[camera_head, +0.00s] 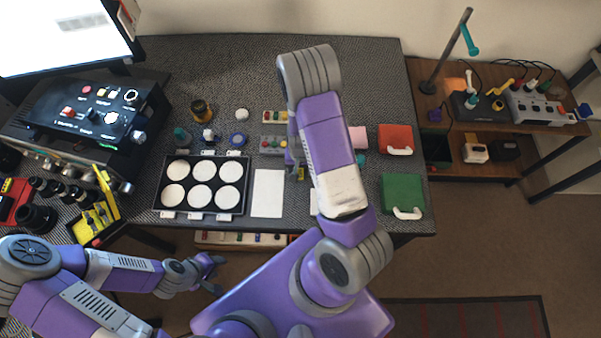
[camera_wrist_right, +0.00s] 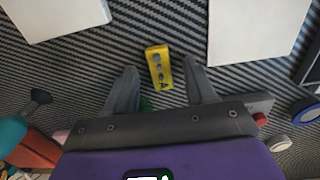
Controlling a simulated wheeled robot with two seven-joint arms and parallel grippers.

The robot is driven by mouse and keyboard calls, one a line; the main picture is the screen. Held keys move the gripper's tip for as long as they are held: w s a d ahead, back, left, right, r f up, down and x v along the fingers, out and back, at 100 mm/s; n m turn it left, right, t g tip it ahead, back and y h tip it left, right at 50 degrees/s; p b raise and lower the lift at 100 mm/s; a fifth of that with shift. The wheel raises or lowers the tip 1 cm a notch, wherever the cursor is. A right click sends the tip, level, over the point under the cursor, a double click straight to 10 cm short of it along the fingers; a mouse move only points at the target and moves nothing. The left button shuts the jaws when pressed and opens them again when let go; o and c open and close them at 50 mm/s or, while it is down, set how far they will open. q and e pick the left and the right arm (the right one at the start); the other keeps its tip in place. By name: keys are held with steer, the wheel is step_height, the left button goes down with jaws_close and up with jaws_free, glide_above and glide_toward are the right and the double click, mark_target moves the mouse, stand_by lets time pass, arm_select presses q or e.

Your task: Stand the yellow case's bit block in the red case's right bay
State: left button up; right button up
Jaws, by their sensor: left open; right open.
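A small yellow block (camera_wrist_right: 158,67) with dark marks or holes on its face lies on the dark mat. In the right wrist view it sits between and slightly ahead of the open fingertips of my right gripper (camera_wrist_right: 160,74), apart from both. A bit of yellow shows beside that gripper in the head view (camera_head: 300,173); my arm hides much around it. An open yellow case (camera_head: 88,232) with its lid raised is at the lower left. A red case (camera_head: 14,203) at the left edge is partly cut off; its bays are unclear. My left gripper (camera_head: 213,272) is open and empty, off the table's front edge.
A black tray (camera_head: 158,190) with several white discs and a white sheet (camera_head: 268,194) lie left of my right arm. A red handled case (camera_head: 396,138) and a green one (camera_head: 402,192) lie to its right. A black instrument box (camera_head: 92,115) stands at the left.

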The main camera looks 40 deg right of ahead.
jaws_close()
stand_by(0.3)
steer(key=shift+r, duration=0.1)
